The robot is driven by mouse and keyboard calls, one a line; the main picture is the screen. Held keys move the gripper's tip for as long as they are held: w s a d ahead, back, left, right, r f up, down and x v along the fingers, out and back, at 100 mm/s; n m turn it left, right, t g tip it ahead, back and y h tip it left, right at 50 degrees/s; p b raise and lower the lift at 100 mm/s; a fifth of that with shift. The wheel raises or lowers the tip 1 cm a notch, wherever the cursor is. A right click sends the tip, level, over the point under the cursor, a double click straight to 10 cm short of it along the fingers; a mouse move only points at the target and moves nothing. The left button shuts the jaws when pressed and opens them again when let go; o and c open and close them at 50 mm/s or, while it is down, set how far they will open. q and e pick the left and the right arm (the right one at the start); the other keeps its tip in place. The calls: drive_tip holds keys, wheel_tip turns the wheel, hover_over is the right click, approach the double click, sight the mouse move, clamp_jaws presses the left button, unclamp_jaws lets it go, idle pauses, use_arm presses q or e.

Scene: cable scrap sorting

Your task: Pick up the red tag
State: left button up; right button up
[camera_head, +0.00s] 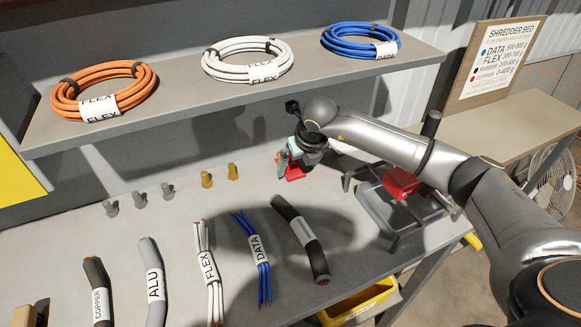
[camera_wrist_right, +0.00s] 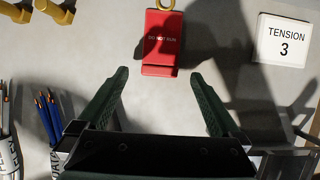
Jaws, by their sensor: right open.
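The red tag (camera_wrist_right: 162,50) lies flat on the grey bench, with "DO NOT RUN" lettering and a yellow ring at its far end. In the head view the red tag (camera_head: 293,174) shows only partly, beneath my right gripper (camera_head: 285,162). In the wrist view my right gripper (camera_wrist_right: 160,76) is open and empty. Its two dark green fingers are spread wider than the tag, and their tips stop near the tag's near edge, one to each side. The height of the fingers above the bench is hard to tell. My left gripper is in neither view.
A white "TENSION 3" card (camera_wrist_right: 284,40) lies right of the tag. A grey frame (camera_head: 420,212) with a red block (camera_head: 402,182) stands to the right. Several labelled cable pieces, including the DATA bundle (camera_head: 258,262), lie in front. Cable coils rest on the shelf (camera_head: 190,98) above.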

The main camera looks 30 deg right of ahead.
sight(290, 165)
drive_tip(key=w, duration=0.3)
drive_tip(key=shift+w, duration=0.35)
drive_tip(key=shift+x, duration=1.5)
drive_tip(key=shift+s+d, duration=0.1)
drive_tip(key=shift+s, duration=0.1)
drive_tip(key=c, duration=1.4)
